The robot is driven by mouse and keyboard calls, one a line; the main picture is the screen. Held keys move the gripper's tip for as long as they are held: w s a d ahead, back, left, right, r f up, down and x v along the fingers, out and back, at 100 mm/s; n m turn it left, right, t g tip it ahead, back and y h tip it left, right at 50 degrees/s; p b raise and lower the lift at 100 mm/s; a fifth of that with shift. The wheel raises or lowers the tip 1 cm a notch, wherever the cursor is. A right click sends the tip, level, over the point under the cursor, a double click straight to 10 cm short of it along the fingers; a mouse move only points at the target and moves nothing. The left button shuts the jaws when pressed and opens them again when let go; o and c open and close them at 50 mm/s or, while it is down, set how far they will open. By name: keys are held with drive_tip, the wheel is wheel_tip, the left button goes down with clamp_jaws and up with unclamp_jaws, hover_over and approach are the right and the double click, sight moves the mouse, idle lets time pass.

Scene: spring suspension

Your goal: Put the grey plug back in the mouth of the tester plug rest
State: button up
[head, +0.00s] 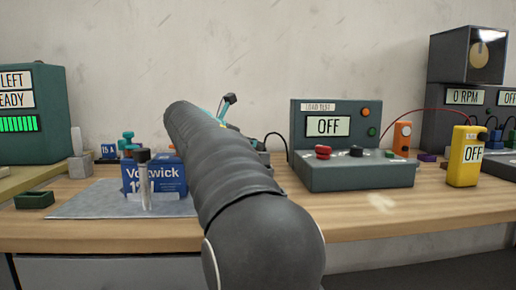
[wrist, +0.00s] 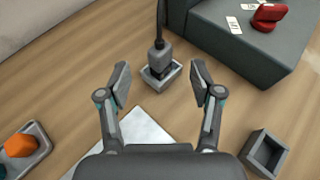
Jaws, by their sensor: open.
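In the wrist view the grey plug (wrist: 159,54) stands about upright, with a black cable rising from its top. Its lower end is within the rim of a small square grey holder (wrist: 176,77), which looks like the tester plug rest; how deep it sits I cannot tell. My gripper (wrist: 160,66) is open, one finger on each side of the plug, with gaps on both sides and nothing held. In the head view my arm hides the plug, the rest and most of my gripper. The load tester (head: 345,175), reading OFF, stands right of my arm.
In the wrist view an empty square grey box (wrist: 264,155) lies at lower right and a tray with an orange piece (wrist: 20,145) at lower left. In the head view a blue box (head: 172,180) and a clear tube (head: 145,185) stand left of my arm.

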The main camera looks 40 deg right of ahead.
drive_tip(key=shift+v, duration=2.15)
drive_tip(key=shift+s, duration=0.1)
